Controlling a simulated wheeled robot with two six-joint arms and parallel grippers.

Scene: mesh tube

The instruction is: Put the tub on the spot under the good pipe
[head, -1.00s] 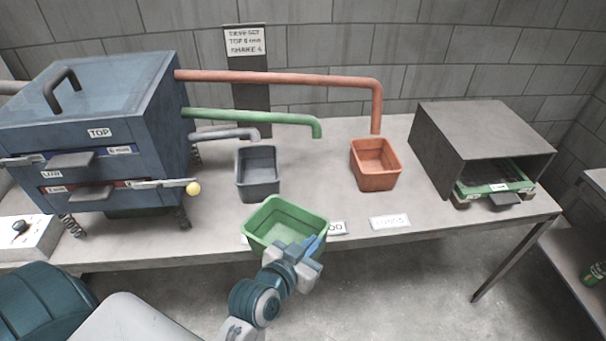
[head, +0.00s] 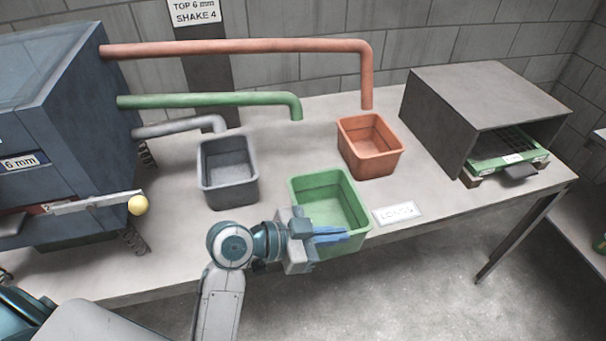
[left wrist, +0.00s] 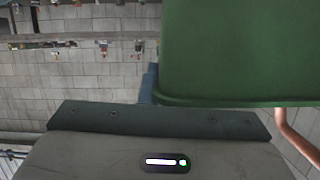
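The green tub (head: 331,205) is open and looks empty. It is at the front edge of the table in the head view, and its wall fills the upper right of the left wrist view (left wrist: 240,50). My left gripper (head: 325,238) is at the tub's near side, its blue fingers at the near wall, and seems shut on it. One blue finger shows beside the tub in the wrist view. The green pipe (head: 220,99) ends over bare table behind the tub. My right gripper is not in view.
A grey tub (head: 228,190) stands below the grey pipe (head: 180,128); an orange tub (head: 368,165) stands below the orange pipe (head: 240,46). A LONGS label (head: 397,212) lies right of the green tub. A blue sieve box (head: 50,110) is left, a dark open-fronted housing (head: 480,95) right.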

